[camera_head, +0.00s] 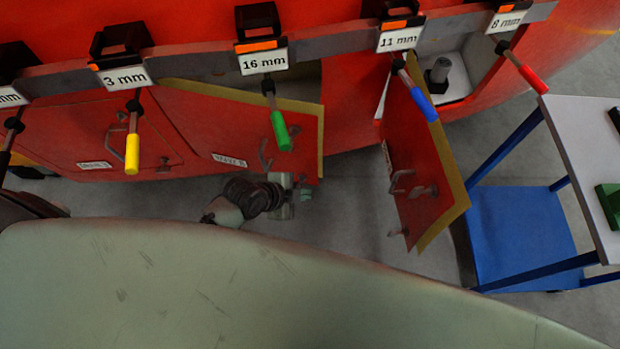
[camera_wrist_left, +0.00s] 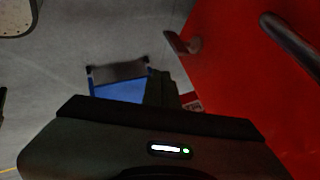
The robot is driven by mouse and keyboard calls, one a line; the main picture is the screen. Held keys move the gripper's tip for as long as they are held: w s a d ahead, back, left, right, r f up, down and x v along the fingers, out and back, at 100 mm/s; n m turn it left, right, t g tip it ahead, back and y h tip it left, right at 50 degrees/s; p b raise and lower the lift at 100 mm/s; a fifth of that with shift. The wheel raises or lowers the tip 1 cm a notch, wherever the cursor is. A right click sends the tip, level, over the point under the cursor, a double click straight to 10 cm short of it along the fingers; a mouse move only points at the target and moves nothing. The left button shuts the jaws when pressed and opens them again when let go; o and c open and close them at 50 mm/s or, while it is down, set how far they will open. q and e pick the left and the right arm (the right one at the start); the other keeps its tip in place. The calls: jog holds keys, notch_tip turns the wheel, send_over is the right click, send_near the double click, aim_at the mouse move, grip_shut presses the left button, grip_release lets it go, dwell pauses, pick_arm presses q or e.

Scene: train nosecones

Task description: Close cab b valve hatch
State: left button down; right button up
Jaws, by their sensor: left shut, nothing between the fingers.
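The middle red hatch (camera_head: 215,125), with a yellow edge, stands partly open on the train side. Its small label is hard to read; I take it as the cab b valve hatch. It has a bar handle (camera_head: 264,153) and a latch near its free edge. My left gripper (camera_head: 290,190) is just below and in front of this hatch, near its free edge, shut and empty. In the left wrist view, a red panel (camera_wrist_left: 245,95) with a dark handle (camera_wrist_left: 290,45) fills the right, beside the dark fingers. I cannot tell whether they touch it. My right gripper is not in view.
Another hatch (camera_head: 415,165) stands wide open to the right. A hatch (camera_head: 85,130) on the left looks closed. Coloured-handled tools, including a green one (camera_head: 281,130), hang from a labelled rail above. A blue cart (camera_head: 525,235) stands at right. Grey floor (camera_head: 345,220) lies between the hatches.

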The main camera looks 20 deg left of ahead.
pick_arm(q)
jog(key=w, duration=0.3)
jog(key=w+f+p, duration=0.1)
jog(key=shift+w+d, duration=0.25)
jog(key=shift+w, duration=0.15)
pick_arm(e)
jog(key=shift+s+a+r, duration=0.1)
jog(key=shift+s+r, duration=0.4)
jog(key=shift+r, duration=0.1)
